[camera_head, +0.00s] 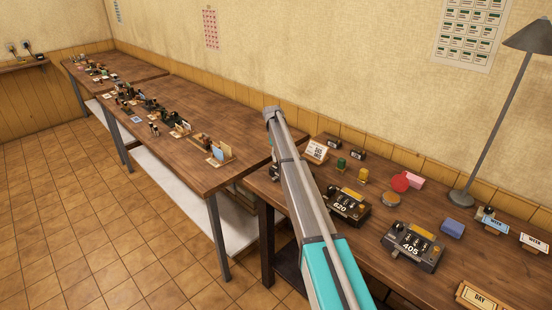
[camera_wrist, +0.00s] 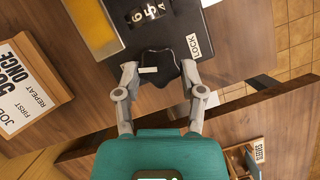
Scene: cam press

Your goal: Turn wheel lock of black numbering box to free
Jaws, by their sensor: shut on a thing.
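In the wrist view my gripper (camera_wrist: 159,74) has its two grey fingers on either side of a black lobed wheel lock (camera_wrist: 158,62) and is shut on it. A small pale mark shows on the wheel. The wheel sits at the edge of a black numbering box (camera_wrist: 124,35) with a yellow panel, white digits and a white LOCK label (camera_wrist: 193,46). In the head view the black box marked 620 (camera_head: 349,207) stands right beside my arm.
A second dark box marked 405 (camera_head: 412,246) stands to the right. A sign (camera_head: 316,151), small stamps, a red round item (camera_head: 400,182), a blue block (camera_head: 453,228) and a lamp (camera_head: 461,198) share the table. A gap separates it from the long table (camera_head: 200,105) at left.

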